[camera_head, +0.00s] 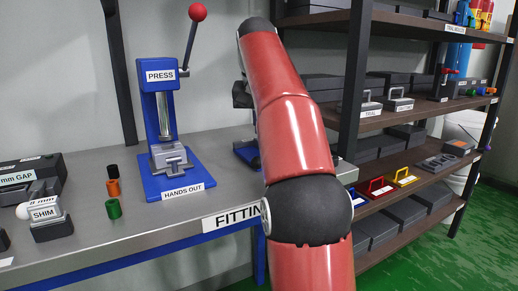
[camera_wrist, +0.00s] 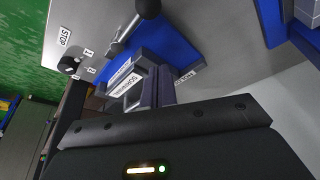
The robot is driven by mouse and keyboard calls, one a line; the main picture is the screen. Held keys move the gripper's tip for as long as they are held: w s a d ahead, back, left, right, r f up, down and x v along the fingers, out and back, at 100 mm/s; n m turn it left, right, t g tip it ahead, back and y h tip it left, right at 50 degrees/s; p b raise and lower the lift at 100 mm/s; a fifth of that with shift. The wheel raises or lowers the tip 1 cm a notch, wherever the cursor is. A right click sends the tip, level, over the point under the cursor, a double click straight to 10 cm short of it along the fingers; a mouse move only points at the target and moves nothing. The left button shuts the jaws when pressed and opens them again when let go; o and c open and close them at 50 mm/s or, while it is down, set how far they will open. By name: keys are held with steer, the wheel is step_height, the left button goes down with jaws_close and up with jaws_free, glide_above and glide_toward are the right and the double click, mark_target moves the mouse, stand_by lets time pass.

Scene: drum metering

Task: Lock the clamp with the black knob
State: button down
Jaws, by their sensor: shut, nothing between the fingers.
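In the wrist view a black ball knob (camera_wrist: 148,8) sits on the end of a metal lever (camera_wrist: 128,31), beside a blue block with a white label. A second black knob (camera_wrist: 68,64) is at the left, near a STOP label. I cannot tell for certain which one belongs to the clamp. My gripper (camera_wrist: 158,72) is shut and empty, its fingers close to the blue block and apart from both knobs. In the head view my arm hides most of a blue base (camera_head: 246,153) on the bench.
A blue press (camera_head: 161,100) with a red-knobbed lever stands on the grey bench (camera_head: 130,228), left of my arm. Orange and green (camera_head: 114,208) cylinders and a shim block (camera_head: 50,225) are further left. Shelves (camera_head: 395,119) with trays and boxes stand at the right.

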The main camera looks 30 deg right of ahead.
steer(key=b+x, duration=0.1)
steer(key=x, duration=0.4)
steer(key=shift+f, duration=0.4)
steer(key=shift+s+a+b, duration=0.35)
steer(key=shift+s, duration=0.2)
steer(key=shift+s+a+b, duration=0.3)
steer(key=shift+s+a, duration=0.05)
steer(key=shift+s, duration=0.25)
steer(key=shift+s+a+f, duration=0.1)
steer(key=shift+s+a, duration=0.2)
steer(key=shift+s, duration=0.25)
